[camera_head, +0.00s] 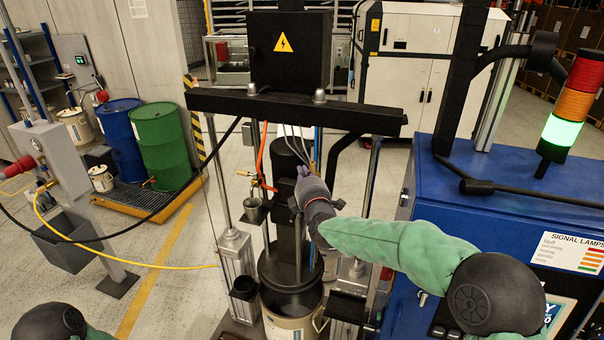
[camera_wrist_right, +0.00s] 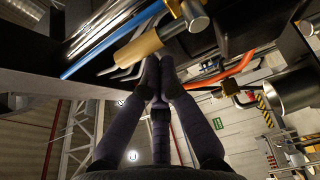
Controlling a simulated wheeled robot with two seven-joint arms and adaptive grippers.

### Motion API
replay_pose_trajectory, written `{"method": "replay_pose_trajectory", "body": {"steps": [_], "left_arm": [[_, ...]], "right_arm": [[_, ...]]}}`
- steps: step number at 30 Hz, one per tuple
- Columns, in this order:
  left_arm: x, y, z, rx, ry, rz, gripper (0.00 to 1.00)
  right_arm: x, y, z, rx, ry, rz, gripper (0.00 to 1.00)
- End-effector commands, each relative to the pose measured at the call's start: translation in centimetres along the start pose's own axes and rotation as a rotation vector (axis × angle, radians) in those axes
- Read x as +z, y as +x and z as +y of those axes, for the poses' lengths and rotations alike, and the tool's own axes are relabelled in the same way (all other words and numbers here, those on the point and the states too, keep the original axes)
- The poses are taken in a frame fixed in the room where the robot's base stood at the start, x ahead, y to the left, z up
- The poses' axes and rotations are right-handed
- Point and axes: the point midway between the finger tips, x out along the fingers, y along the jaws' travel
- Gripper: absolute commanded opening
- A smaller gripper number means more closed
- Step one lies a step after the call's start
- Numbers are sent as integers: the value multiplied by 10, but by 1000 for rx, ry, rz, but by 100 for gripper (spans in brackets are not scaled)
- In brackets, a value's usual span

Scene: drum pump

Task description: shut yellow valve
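A small yellow-brass valve fitting (camera_head: 259,182) sits at the lower end of the orange hose, above a grey cup, left of the pump in the head view. It seems to show in the right wrist view as a small brass piece (camera_wrist_right: 249,98) by the orange hose, right of my fingers. My right gripper (camera_head: 302,173) is by the dark pump column, to the right of that fitting and apart from it. In the wrist view its fingers (camera_wrist_right: 160,66) meet at the tips, with nothing visible between them. My left gripper is out of view; only part of that arm shows.
A black crossbeam (camera_head: 300,105) and box hang above the pump. The blue cabinet (camera_head: 520,215) with a signal lamp stands at right. In the wrist view, a brass cylinder (camera_wrist_right: 138,48) lies close to the fingertips.

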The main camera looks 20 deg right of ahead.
Motion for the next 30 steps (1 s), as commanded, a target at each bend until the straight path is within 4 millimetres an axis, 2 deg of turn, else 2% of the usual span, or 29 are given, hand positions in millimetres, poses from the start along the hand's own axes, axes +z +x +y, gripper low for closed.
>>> {"method": "replay_pose_trajectory", "body": {"steps": [30], "left_arm": [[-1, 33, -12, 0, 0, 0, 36]], "right_arm": [[6, -4, 1, 72, 121, 0, 0]]}}
